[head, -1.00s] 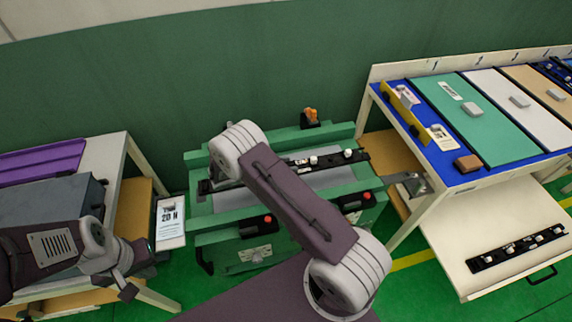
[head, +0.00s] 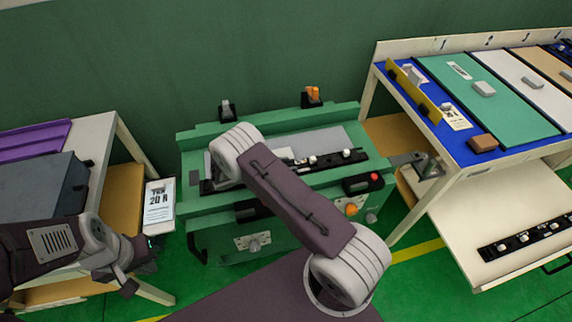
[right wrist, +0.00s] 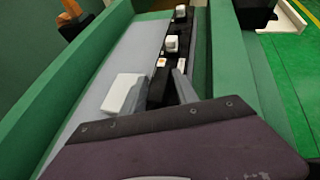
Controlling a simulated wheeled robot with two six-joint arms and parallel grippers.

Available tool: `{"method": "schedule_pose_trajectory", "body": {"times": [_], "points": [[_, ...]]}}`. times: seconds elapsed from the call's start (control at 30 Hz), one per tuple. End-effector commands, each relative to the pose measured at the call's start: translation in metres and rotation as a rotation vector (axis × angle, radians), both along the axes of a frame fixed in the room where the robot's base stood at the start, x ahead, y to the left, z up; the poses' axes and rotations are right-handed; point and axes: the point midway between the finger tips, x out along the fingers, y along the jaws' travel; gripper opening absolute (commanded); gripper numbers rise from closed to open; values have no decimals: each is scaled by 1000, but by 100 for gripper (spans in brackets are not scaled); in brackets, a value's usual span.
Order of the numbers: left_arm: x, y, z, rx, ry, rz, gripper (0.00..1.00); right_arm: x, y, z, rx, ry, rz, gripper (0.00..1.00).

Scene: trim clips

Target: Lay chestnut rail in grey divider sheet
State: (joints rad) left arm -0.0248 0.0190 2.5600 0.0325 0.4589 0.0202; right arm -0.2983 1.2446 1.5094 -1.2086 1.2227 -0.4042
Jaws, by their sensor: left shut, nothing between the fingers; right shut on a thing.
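A long dark rail with white clips (head: 345,157) lies lengthwise along the green fixture; it looks black, and no chestnut colour shows on it. My right gripper (right wrist: 162,92) is shut on this rail's near end; in the head view my own arm hides it. The grey divider sheet (head: 334,138) lies in the green fixture (head: 355,110), with a pale knob (right wrist: 122,94) beside my fingers. The rail runs along the sheet's front edge, beside the green front wall; I cannot tell whether it touches down. My left gripper (head: 138,272) is shut and empty at the lower left, away from the fixture.
A second black rail with white clips (head: 525,240) lies on the cream shelf (head: 470,232) at right. The right table holds teal, white and tan panels and a brown block (head: 483,143). The left table carries a grey box (head: 40,187) and a 20 N card (head: 160,205).

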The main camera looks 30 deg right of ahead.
Motion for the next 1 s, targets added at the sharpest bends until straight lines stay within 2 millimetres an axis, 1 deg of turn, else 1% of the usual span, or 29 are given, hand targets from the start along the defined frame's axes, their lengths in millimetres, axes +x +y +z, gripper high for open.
{"method": "schedule_pose_trajectory", "body": {"times": [0.1, 0.13, 0.17, 0.2, 0.23, 0.47, 0.57, 0.8, 0.9, 1.0], "points": [[0, 0, 1, 0, 0, 0, 0, 0, 0, 2, -1, 0, 0, 0], [0, 0, 1, 0, 0, 0, 0, 0, 0, 2, -1, 0, 0, 38], [0, 0, 1, 0, 0, 0, 0, 0, 0, 2, -1, 0, 0, 47], [0, 0, 1, 0, 0, 0, 0, 0, 0, 2, -1, 0, 0, 58], [0, 0, 1, 0, 0, 0, 0, 0, 0, 1, -1, 0, 0, 61], [0, 0, 1, 0, 0, 0, 0, 0, 0, 1, 1, 1, 0, 61], [0, 0, 1, 0, 0, 0, 0, 0, 7, 5, 0, -1, 2, 61], [0, 0, 2, 0, 0, 0, 0, -4, 54, 28, 0, -2, 4, 61], [0, 0, 2, 0, 0, 0, 0, -6, 70, 35, 0, -1, 3, 61], [0, 0, 2, 0, 0, 0, 0, -7, 78, 40, 0, -2, 1, 61]]}}
